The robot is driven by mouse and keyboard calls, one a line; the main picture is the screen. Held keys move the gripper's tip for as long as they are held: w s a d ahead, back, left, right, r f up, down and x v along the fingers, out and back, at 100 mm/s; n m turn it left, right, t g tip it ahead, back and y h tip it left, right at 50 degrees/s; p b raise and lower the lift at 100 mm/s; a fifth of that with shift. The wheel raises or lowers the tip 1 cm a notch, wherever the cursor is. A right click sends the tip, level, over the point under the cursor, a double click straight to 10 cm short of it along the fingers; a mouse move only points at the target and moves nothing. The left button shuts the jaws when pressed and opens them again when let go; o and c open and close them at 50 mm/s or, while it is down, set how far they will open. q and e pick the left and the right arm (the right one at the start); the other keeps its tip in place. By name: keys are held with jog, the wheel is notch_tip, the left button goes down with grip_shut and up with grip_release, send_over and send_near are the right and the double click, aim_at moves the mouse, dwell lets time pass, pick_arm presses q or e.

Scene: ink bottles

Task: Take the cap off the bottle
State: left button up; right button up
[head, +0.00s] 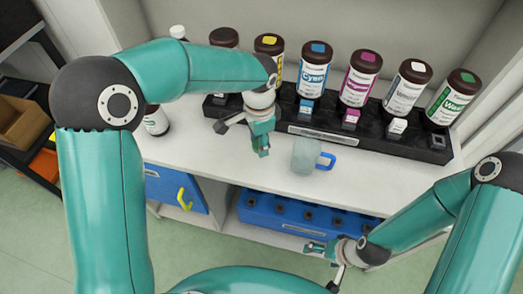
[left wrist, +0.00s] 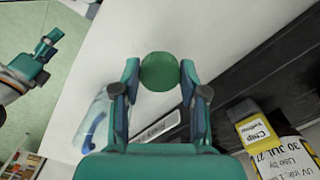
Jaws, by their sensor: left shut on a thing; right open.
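My left gripper (head: 263,152) is shut on a round green cap (left wrist: 160,72), held above the white counter. In the left wrist view the cap sits between the two fingers (left wrist: 160,78). No bottle body shows beneath it. Several dark bottles with brown caps and coloured squares stand in a row, among them a yellow (head: 268,45), a cyan (head: 313,75), a magenta (head: 357,85) and a green-labelled one (head: 446,103). My right gripper (head: 314,247) is open and empty, low in front of the counter, apart from the bottles.
A black rack (head: 340,137) runs in front of the bottles. A clear mug (head: 304,157) with a blue handle stands right of my left gripper. Another dark bottle (head: 156,121) stands at the left.

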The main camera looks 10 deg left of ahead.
pick_arm(q)
jog(key=shift+f, duration=2.2)
jog(key=shift+f, duration=0.2)
jog(key=o, duration=1.3)
jog(key=shift+r, duration=0.1)
jog(key=shift+r, duration=0.1)
